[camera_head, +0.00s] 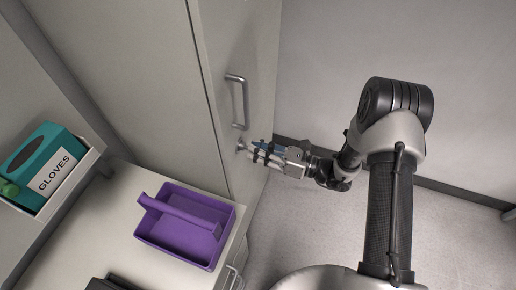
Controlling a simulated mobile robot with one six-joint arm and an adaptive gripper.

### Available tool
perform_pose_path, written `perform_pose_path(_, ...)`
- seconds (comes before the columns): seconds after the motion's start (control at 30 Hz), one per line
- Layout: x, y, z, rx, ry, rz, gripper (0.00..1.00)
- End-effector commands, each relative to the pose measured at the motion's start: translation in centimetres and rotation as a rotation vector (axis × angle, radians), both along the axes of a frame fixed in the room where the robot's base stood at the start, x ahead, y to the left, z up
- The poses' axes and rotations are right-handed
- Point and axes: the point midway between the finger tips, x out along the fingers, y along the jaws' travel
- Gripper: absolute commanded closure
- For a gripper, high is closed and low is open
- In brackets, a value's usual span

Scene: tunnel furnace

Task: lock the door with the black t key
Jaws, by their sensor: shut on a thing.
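The tall pale grey door (222,60) stands at the upper middle with a metal bar handle (240,102). A small round metal lock (241,146) sits on the door below the handle. My gripper (256,151) is at the lock, its fingers pointing left toward the door. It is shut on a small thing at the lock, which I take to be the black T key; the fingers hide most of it. I cannot tell how far it sits in the lock or how it is turned.
A purple tray with a handle (150,236) stands on the pale counter (80,243) at the lower left. A teal gloves box (42,160) sits in a wall holder at the left. A dark object (112,284) lies at the counter's front. The floor at right is clear.

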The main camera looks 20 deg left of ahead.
Motion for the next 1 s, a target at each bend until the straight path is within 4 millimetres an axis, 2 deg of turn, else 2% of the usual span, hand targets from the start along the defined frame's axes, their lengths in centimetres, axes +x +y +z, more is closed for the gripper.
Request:
perform_pose_path(0.27,0.01,0.0,0.08,0.003,0.029,-0.001,1.0)
perform_pose_path(0.6,0.02,0.0,0.1,0.026,0.326,0.0,1.0)
perform_pose_path(1.0,0.0,0.0,0.04,0.031,0.38,0.0,1.0)
